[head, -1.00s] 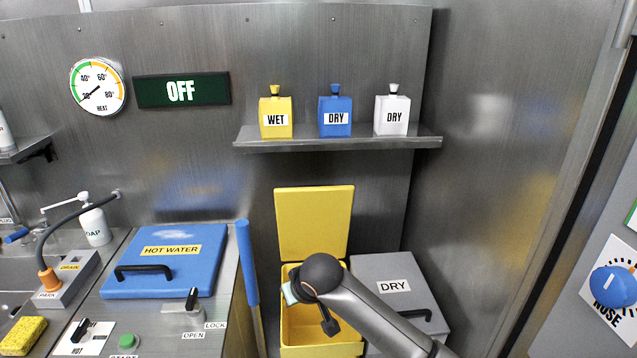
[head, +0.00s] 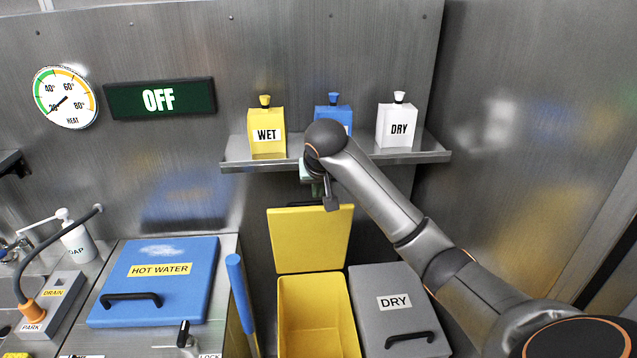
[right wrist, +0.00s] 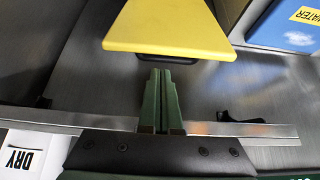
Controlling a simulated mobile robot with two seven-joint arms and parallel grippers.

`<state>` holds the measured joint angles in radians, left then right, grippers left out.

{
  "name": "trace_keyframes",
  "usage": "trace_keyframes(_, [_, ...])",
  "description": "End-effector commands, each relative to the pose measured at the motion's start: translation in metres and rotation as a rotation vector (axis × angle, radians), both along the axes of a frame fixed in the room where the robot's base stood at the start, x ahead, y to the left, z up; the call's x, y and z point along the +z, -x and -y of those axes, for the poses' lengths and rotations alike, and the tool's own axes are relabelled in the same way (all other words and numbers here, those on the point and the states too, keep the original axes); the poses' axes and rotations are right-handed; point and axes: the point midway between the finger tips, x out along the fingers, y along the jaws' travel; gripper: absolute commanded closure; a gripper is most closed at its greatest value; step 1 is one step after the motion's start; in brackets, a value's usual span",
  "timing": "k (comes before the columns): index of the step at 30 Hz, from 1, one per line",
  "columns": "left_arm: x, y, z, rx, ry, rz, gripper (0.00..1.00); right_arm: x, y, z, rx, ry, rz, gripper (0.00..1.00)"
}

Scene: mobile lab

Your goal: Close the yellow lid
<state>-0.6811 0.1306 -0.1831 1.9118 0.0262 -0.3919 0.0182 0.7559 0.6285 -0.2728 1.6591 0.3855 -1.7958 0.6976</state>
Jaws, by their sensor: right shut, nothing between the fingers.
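The yellow lid (head: 309,240) stands open and upright against the back wall, behind the open yellow bin (head: 315,315). In the right wrist view the lid (right wrist: 170,28) shows as a yellow slab, with a black handle (right wrist: 168,60) partly visible at its edge. My right gripper (head: 307,171) is at shelf height, above the lid's top edge, partly hidden by my own wrist. In the right wrist view its green fingers (right wrist: 160,76) are together and empty, pointing towards the lid's edge; whether they touch it I cannot tell. My left gripper is not in view.
A wall shelf (head: 232,163) holds yellow, blue and white bottles close to my right arm; the blue one (head: 333,112) is partly hidden. A grey DRY lid (head: 394,325) is shut right of the bin. A blue HOT WATER lid (head: 160,290) and a blue bar (head: 240,290) are left.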

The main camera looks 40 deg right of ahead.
Motion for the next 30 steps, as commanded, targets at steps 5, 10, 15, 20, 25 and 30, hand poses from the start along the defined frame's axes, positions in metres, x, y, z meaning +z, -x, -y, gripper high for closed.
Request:
trace_keyframes(5, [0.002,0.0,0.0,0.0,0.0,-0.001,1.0,-0.027,-0.014,0.01,-0.002,0.001,-0.004,1.0])
trace_keyframes(10, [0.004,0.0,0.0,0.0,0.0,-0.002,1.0,-0.041,-0.023,0.014,0.0,0.001,-0.002,1.0])
trace_keyframes(15, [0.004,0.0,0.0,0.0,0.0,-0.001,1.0,-0.046,-0.025,0.015,0.002,0.001,-0.001,1.0])
trace_keyframes(20, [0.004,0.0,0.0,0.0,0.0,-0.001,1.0,-0.046,-0.025,0.015,0.002,0.0,0.0,1.0])
trace_keyframes(25, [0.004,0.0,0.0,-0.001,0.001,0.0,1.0,-0.046,-0.025,0.015,0.002,0.002,0.002,1.0])
trace_keyframes(30, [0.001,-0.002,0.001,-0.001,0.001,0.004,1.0,-0.049,-0.026,0.016,0.002,0.017,0.026,1.0])
